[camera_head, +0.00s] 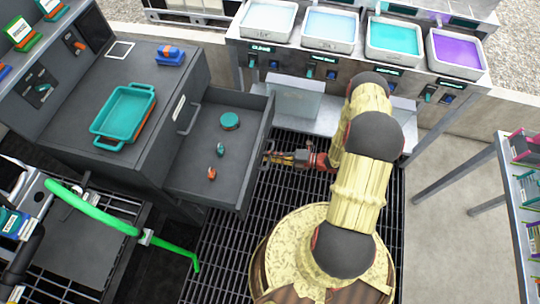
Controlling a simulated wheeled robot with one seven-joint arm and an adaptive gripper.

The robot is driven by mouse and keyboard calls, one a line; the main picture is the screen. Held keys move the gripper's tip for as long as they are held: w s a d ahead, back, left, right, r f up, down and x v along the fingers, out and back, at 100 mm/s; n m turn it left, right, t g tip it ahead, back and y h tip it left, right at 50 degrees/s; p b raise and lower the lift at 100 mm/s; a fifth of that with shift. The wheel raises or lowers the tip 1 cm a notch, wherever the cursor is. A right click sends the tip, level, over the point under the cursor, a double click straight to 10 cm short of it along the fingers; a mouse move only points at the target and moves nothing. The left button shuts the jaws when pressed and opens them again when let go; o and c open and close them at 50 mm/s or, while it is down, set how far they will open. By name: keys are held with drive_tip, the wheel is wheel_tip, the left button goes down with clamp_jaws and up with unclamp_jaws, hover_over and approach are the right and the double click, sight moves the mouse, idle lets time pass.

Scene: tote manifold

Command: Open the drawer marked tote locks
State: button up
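A dark grey drawer (260,135) stands pulled out from the cabinet (135,150), left of centre. A round teal piece (230,121) and two small teal-and-orange pieces (216,160) lie in it. The drawer's outer front face, with any handle or marking, is hidden from this view. My gripper (268,157) is just outside that front, to its right. I cannot tell whether it touches the drawer or whether its fingers are open. A closed front above the open drawer has a bar handle (189,119) and a white label (178,108), too small to read.
A teal tray (124,113) and a blue piece (171,55) sit on the cabinet top. A bench with several liquid-filled basins (393,42) stands behind. A green hose (120,226) is at lower left, a rack (522,190) at right. Open grating (235,245) lies below the drawer.

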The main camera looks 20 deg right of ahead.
drive_tip(key=shift+o, duration=0.6)
drive_tip(key=v, duration=1.2)
